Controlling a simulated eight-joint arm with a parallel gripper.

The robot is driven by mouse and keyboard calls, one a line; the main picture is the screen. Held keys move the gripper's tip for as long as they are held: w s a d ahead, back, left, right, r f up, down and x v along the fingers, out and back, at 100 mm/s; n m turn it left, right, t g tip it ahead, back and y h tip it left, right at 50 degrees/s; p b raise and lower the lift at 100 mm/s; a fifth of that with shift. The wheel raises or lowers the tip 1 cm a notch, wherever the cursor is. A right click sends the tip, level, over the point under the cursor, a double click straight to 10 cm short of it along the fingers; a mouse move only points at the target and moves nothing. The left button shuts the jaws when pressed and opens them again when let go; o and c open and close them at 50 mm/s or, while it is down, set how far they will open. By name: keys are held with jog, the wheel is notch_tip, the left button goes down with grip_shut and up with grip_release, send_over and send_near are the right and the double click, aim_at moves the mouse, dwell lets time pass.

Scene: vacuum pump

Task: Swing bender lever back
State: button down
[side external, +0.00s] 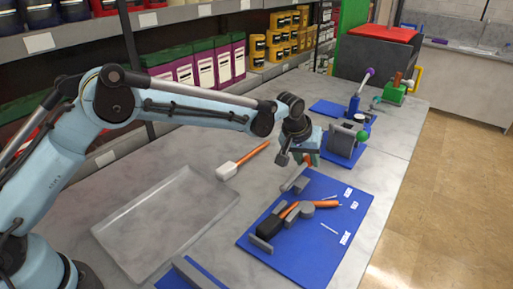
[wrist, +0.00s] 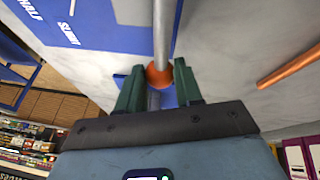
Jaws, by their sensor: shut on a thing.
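My gripper (wrist: 159,74) has its green fingers around an orange ball knob (wrist: 160,77) at the end of a grey lever rod (wrist: 162,30). In the side external view my gripper (side external: 306,160) is low over the table, beyond the far left edge of a blue mat (side external: 335,189). The bender, with grey parts (side external: 302,209), a black block (side external: 269,226) and an orange length, lies on this mat.
A white-headed tool with an orange handle (side external: 257,154) lies left of my gripper. A clear tray (side external: 165,222) lies nearer. A grey device (side external: 343,142) on another blue mat stands just beyond my gripper. Shelves with boxes (side external: 200,65) line the back left.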

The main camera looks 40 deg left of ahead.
jog(key=shift+a, duration=0.2)
jog(key=c, duration=0.8)
grip_release()
jog(key=shift+o, duration=0.2)
jog(key=shift+d, duration=0.1)
jog(key=shift+r, duration=0.1)
jog(key=v, duration=1.2)
jog(key=s+a+r+m+t, duration=0.1)
jog(key=s+a+r, duration=0.4)
jog(key=s+a, duration=0.55)
jog(key=s+a+f+m, duration=0.1)
jog(key=s+a+f, duration=0.1)
jog(key=s, duration=0.5)
jog(key=s+a+f+t+y, duration=0.1)
jog(key=s+a+f, duration=0.1)
jog(key=s+f, duration=0.2)
jog(key=s, duration=0.3)
jog(key=shift+s+m, duration=0.4)
